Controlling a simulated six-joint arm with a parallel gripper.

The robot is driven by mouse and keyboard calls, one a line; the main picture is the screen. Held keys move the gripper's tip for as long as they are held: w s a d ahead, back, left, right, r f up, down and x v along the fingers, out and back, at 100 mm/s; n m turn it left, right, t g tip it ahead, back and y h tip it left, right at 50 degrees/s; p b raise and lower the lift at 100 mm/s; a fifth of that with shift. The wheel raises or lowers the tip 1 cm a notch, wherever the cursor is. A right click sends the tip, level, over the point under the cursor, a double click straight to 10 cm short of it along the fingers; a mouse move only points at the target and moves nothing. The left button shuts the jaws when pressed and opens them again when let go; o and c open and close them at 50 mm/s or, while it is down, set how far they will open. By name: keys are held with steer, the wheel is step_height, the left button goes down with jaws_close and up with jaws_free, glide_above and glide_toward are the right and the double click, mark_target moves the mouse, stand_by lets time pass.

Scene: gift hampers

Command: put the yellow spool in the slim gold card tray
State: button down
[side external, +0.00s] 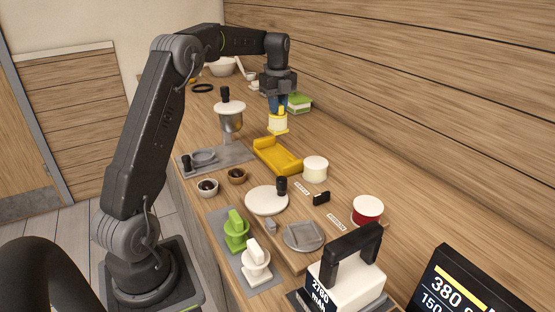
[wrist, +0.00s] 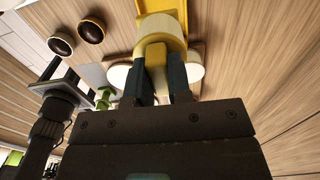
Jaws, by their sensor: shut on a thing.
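The yellow spool (side external: 278,123), with a pale cream body and a yellow base and grip, hangs upright from my gripper (side external: 281,106). In the wrist view my gripper (wrist: 161,75) has its two dark blue fingers closed on the spool's yellow grip, and the spool's pale body (wrist: 160,35) shows beyond them. The slim gold card tray (side external: 285,162) lies on the bench below and a little in front of the spool in the side view. The spool looks apart from it. Part of the tray (wrist: 170,8) shows at the top of the wrist view.
A cream round tin (side external: 316,170) stands close right of the tray. A silver stand with a white lid (side external: 230,112) is to the left, and a green-and-white box (side external: 299,103) is behind. Two small bowls (side external: 208,188), (side external: 237,176) and a white disc (side external: 266,200) lie in front.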

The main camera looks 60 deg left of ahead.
mark_target(277, 122)
steer(key=f, duration=0.6)
steer(key=shift+w+a, duration=0.1)
steer(key=shift+a, duration=0.25)
steer(key=shift+f, duration=2.1)
steer(key=shift+f, duration=0.15)
steer(key=c, duration=1.1)
jaws_free()
steer(key=shift+o, duration=0.2)
